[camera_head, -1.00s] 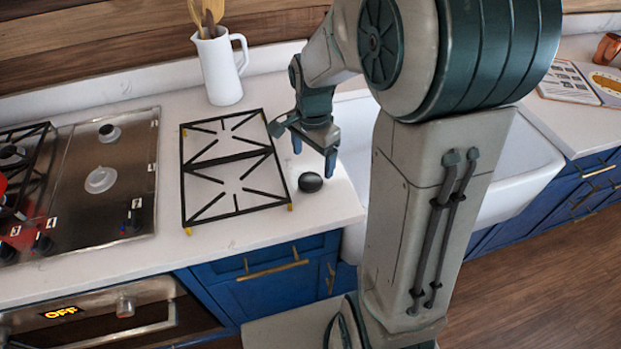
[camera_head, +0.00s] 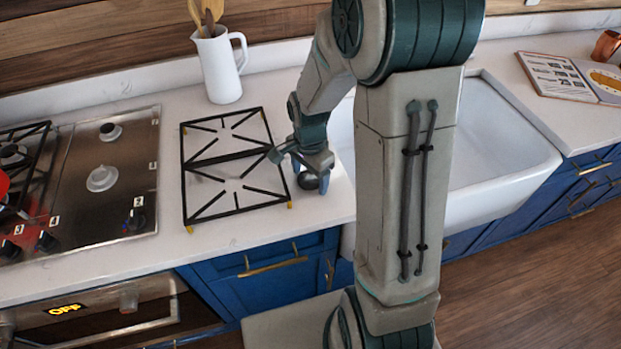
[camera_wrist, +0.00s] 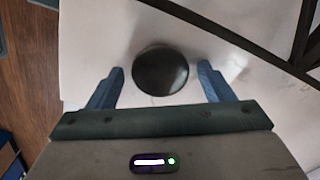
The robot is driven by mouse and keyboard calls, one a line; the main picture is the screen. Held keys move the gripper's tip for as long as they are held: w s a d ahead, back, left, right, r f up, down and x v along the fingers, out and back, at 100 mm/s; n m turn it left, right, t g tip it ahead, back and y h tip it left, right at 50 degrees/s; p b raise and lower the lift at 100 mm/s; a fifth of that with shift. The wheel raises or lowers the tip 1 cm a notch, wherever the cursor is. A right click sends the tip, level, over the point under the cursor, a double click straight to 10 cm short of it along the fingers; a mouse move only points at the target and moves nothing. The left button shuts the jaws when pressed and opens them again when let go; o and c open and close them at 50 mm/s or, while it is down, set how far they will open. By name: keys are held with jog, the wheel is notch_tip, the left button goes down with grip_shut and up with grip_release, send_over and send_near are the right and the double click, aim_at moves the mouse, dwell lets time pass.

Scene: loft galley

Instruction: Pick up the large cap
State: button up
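The large cap (camera_wrist: 161,71) is a dark, round, smooth disc on the white countertop. In the head view the cap (camera_head: 308,181) lies just right of the black grate, partly hidden by my gripper. My gripper (camera_head: 311,187) is low over the counter at the cap. In the wrist view my gripper (camera_wrist: 164,80) is open, with one blue finger on each side of the cap and a visible gap on both sides. The fingers do not appear to touch it.
A black grate (camera_head: 187,190) lies on the counter left of the cap. A white pitcher (camera_head: 219,72) with wooden utensils stands behind. The steel cooktop (camera_head: 130,180) is at left, a white sink (camera_head: 505,135) at right. The counter's front edge is close to the cap.

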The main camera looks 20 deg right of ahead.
jog(key=c, duration=0.8)
jog(key=shift+r, duration=0.1)
